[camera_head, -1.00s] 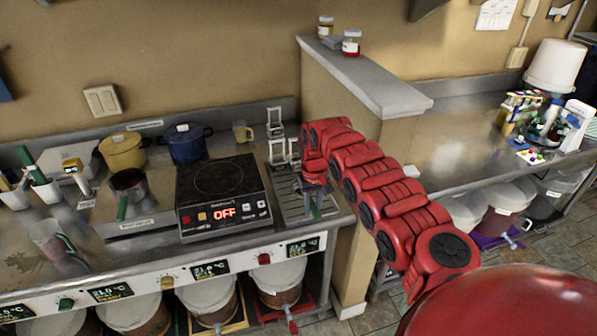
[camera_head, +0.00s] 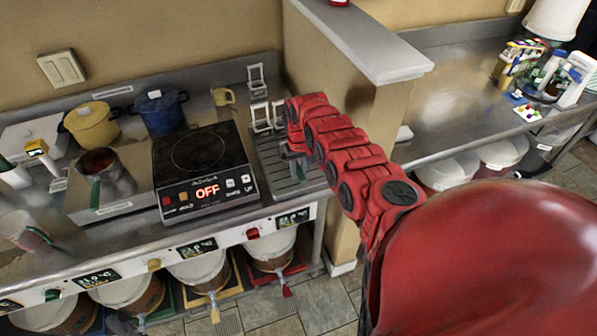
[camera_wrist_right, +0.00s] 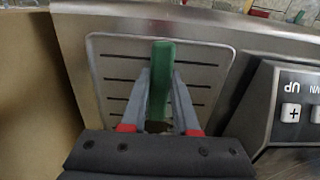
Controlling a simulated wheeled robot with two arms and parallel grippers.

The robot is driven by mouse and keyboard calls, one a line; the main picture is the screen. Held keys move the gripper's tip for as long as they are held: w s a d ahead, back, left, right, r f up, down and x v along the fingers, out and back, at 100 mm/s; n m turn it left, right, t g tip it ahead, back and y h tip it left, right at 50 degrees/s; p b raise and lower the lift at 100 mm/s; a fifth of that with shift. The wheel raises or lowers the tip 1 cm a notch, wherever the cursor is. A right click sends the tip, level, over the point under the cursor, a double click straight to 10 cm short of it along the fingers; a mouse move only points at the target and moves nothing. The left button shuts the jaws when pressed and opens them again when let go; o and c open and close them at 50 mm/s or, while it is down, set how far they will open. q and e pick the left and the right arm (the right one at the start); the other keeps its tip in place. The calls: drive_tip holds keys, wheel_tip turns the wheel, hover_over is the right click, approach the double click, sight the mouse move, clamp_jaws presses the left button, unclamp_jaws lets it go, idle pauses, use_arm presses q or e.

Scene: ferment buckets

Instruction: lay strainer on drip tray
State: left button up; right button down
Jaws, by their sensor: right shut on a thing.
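My right gripper (camera_wrist_right: 160,76) is shut on a green handle (camera_wrist_right: 163,63), taken to be the strainer's, in the right wrist view. The rest of the strainer is hidden behind the gripper. Beneath is the slotted metal drip tray (camera_wrist_right: 112,67), which sits in the counter. I cannot tell whether the strainer touches it. In the head view the right gripper (camera_head: 290,154) is over the drip tray (camera_head: 312,184), right of the hotplate, and is partly hidden by my red arm. My left gripper is not in view.
The hotplate (camera_head: 205,163) reading OFF stands just left of the tray. White-framed stands (camera_head: 261,117) are behind the tray, and a partition wall (camera_head: 330,90) rises at its right.

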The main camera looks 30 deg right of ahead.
drive_tip(key=shift+s+f, duration=0.1)
drive_tip(key=shift+f, duration=0.65)
drive_tip(key=c, duration=1.1)
unclamp_jaws()
drive_tip(key=shift+f, duration=0.15)
drive_tip(key=o, duration=0.4)
drive_tip(key=shift+o, duration=0.2)
drive_tip(key=shift+r, duration=0.6)
wheel_tip(320, 180, up, 10)
drive_tip(key=shift+r+b, duration=0.1)
drive_tip(key=shift+b, duration=0.85)
drive_tip(key=shift+r, duration=0.5)
